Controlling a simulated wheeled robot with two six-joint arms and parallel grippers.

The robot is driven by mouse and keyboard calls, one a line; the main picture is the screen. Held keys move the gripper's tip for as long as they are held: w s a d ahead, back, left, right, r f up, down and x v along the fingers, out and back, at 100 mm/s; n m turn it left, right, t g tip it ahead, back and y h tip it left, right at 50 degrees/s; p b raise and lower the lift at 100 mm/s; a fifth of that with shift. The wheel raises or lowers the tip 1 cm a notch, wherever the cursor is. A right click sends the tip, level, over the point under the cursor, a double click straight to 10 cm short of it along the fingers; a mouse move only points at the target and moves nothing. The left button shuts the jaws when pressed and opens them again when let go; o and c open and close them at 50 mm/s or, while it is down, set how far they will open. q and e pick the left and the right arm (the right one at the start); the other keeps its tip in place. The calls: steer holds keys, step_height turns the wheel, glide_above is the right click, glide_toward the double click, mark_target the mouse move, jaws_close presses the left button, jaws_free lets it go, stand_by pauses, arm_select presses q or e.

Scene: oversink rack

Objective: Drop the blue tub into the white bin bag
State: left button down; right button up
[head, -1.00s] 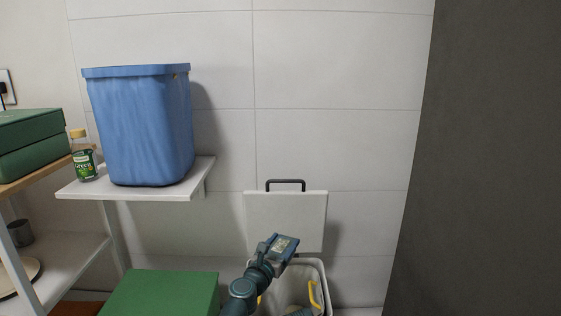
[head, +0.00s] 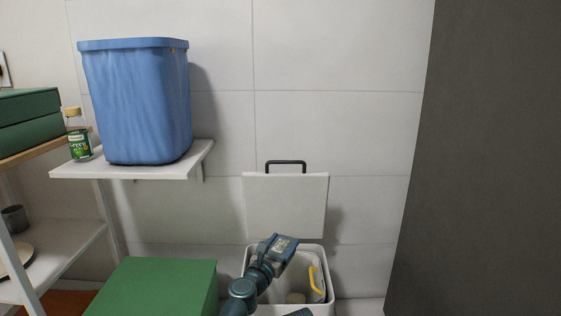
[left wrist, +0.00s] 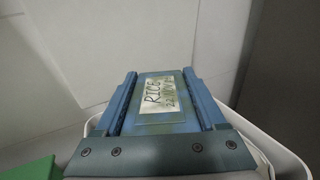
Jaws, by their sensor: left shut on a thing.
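The blue tub (left wrist: 146,118) has a pale handwritten label reading "RICE". It sits between the two fingers of my left gripper (left wrist: 160,82), which is shut on it. In the head view the tub (head: 286,243) looks small, with its labelled face up, and my left gripper (head: 273,246) holds it over the back part of the open bin. The white bin bag (head: 314,262) lines the bin, with a yellow handle showing at its right side. A round tan thing lies inside the bag. My arm hides the bag's left part. My right gripper is not in view.
The bin's white lid (head: 285,205) stands open against the tiled wall. A green box (head: 155,285) is left of the bin. A large blue container (head: 138,105) and a jar (head: 79,140) stand on a white shelf (head: 125,172). A dark panel (head: 480,160) rises at right.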

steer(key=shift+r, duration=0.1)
arm_select(q)
jaws_free()
steer(key=shift+s+a, duration=0.1)
steer(key=shift+s, duration=0.05)
